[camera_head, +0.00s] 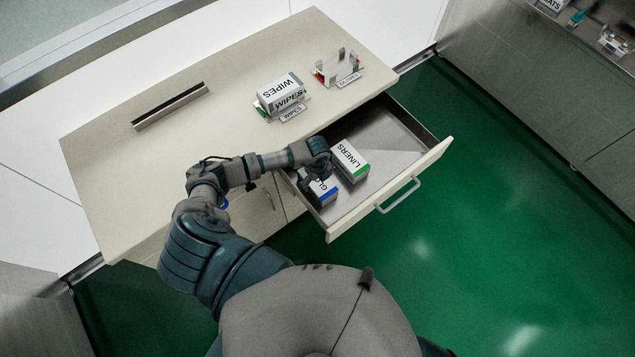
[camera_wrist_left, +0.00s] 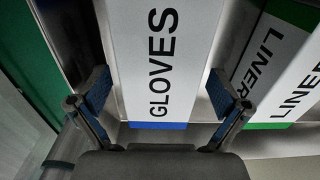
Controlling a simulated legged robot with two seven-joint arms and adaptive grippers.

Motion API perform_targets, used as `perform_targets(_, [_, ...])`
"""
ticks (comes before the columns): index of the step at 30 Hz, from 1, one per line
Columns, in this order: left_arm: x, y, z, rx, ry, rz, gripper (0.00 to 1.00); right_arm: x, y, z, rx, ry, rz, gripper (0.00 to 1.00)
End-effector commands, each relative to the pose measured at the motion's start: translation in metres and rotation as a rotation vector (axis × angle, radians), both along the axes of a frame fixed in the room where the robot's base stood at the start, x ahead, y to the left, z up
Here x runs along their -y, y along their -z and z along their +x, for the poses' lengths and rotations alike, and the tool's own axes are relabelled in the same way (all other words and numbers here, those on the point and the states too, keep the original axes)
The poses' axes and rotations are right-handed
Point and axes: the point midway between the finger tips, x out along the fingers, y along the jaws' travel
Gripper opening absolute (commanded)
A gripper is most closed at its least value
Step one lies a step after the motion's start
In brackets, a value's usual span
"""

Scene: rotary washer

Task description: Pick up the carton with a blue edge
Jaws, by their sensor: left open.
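The carton with a blue edge (camera_head: 324,193) lies in the open drawer, partly hidden by my left gripper in the head view. In the left wrist view this white carton (camera_wrist_left: 156,60) reads GLOVES and has a blue band at its near end. My left gripper (camera_wrist_left: 157,97) is open, with one finger on each side of the carton. It also shows in the head view (camera_head: 318,172), over the carton. I cannot tell whether the fingers touch the carton's sides. My right gripper is not in view.
A LINERS carton with a green edge (camera_head: 350,161) lies just right of the blue-edged one. The drawer (camera_head: 400,175) has free floor toward its right end. A WIPES carton (camera_head: 281,93) and a small holder (camera_head: 337,68) stand on the countertop (camera_head: 225,60).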

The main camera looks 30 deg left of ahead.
Motion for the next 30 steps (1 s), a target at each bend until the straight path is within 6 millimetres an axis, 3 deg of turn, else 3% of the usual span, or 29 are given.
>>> perform_targets(6, [0.0,0.025,0.0,0.0,0.0,0.0,1.0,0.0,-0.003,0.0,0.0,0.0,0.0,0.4])
perform_targets(13, [0.0,0.027,0.0,0.001,0.001,0.0,1.0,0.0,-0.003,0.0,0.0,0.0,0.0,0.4])
perform_targets(21, [0.0,0.027,0.0,0.0,0.0,0.0,0.33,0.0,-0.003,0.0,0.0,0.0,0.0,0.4])
perform_targets(30, [0.0,0.022,0.001,0.003,0.0,-0.001,0.3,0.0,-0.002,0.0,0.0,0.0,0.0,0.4])
